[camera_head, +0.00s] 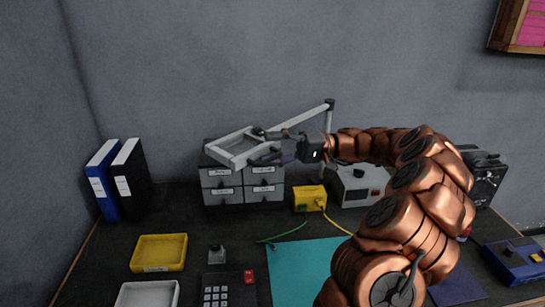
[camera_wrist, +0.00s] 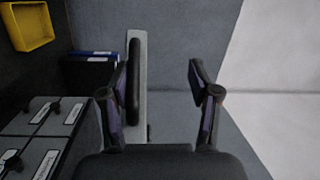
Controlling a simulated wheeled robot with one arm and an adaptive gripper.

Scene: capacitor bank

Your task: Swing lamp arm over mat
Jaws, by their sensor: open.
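The lamp has an upright post (camera_head: 329,118) at the back, a thin pale arm (camera_head: 299,119) reaching left, and a pale rectangular frame-like head (camera_head: 221,152) above the drawer units. The teal mat (camera_head: 301,261) lies at the front centre, right of and nearer than the lamp head. My gripper (camera_head: 262,147) is at the lamp head's right end, its fingers pointing left. In the wrist view my gripper (camera_wrist: 160,88) is open. A pale bar with a black strip (camera_wrist: 137,88) stands between the fingers, close to the left one; I cannot tell whether they touch.
Grey drawer units (camera_head: 243,185) stand below the lamp head. A yellow box (camera_head: 309,198) with cables and a grey instrument (camera_head: 360,186) stand behind the mat. A yellow tray (camera_head: 159,253), a keypad (camera_head: 229,290) and binders (camera_head: 115,180) are left. A blue box (camera_head: 516,260) is right.

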